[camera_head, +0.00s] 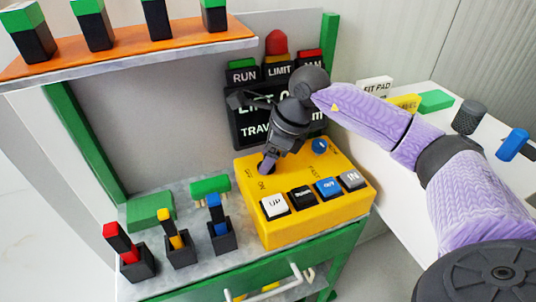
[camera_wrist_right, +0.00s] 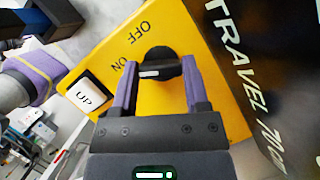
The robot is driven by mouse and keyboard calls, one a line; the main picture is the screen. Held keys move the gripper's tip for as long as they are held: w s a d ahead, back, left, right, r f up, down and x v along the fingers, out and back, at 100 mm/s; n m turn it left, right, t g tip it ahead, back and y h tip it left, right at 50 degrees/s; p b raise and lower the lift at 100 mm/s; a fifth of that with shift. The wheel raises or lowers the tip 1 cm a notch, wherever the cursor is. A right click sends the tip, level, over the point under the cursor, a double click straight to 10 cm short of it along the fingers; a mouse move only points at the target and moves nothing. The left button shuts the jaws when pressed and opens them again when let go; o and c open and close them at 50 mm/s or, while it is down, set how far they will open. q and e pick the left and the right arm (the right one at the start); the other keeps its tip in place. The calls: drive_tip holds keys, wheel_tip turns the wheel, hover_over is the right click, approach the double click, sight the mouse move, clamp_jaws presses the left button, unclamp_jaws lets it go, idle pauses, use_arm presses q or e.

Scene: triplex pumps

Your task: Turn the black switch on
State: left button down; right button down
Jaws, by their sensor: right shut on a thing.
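The yellow control box (camera_head: 300,232) stands on the grey bench top. The black switch (camera_wrist_right: 160,68) is on its face, with the words OFF and ON printed beside it in the right wrist view. A white mark on the switch is on the side toward ON. My right gripper (camera_wrist_right: 155,85) is shut on the switch, one purple finger on each side. In the head view my right gripper (camera_head: 268,163) reaches down to the box's back left part and hides the switch. My left gripper is not in view.
The box's front row holds a white UP button (camera_head: 274,206), a black button (camera_head: 302,197), a blue OUT button (camera_head: 327,188) and a grey IN button (camera_head: 352,180). A blue knob (camera_head: 319,145) sits behind. A black TRAVEL sign (camera_head: 245,130) stands close behind my gripper.

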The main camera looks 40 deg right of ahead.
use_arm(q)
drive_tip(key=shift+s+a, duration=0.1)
use_arm(e)
drive_tip(key=c, duration=0.5)
unclamp_jaws()
drive_tip(key=o, duration=0.4)
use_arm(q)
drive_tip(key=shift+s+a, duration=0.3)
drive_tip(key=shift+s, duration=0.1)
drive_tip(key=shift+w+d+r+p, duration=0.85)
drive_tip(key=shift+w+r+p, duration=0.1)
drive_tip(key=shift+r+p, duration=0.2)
use_arm(e)
drive_tip(key=v, duration=1)
drive_tip(key=shift+f, duration=0.1)
